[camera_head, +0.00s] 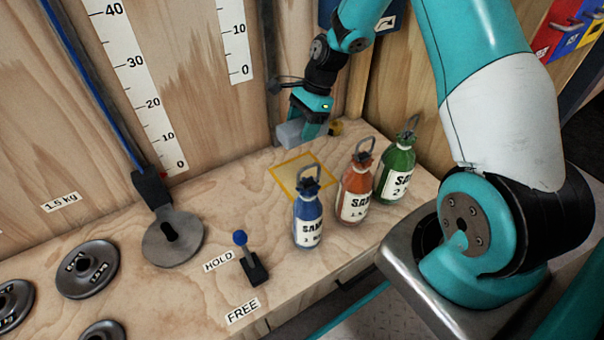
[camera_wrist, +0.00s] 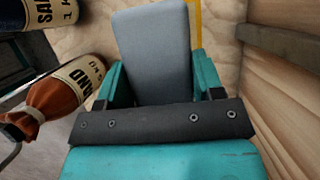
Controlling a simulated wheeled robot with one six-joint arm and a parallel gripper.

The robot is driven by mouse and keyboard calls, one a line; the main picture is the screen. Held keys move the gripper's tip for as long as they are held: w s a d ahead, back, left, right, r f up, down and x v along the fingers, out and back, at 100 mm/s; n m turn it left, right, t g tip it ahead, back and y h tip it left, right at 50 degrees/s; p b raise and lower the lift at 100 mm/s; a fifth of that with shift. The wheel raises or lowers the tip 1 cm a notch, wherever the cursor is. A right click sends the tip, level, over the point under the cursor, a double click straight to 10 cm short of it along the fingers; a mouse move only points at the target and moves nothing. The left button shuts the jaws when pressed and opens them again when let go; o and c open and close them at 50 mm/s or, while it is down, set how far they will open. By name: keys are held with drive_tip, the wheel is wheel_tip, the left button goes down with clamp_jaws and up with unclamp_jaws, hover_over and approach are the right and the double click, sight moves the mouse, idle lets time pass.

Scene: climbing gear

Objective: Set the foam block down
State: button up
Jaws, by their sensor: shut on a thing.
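The foam block (camera_wrist: 153,55) is grey and held between the two teal fingers of my gripper (camera_wrist: 158,80) in the wrist view. In the head view the grey block (camera_head: 289,134) shows at the left of my gripper (camera_head: 306,128), near the wooden back wall. My gripper is shut on the block. The block looks to be behind the yellow-outlined square (camera_head: 302,192) on the bench. I cannot tell whether the block touches the bench. The square's yellow edge also shows in the wrist view (camera_wrist: 197,22), beside the block.
A lever (camera_head: 251,259) and a hanging disc (camera_head: 173,240) are farther left. Black weight plates (camera_head: 87,269) lie at the left.

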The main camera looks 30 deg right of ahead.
wheel_tip(320, 180, down, 15)
drive_tip(key=b, duration=0.6)
drive_tip(key=shift+r, duration=0.25)
drive_tip(key=o, duration=0.9)
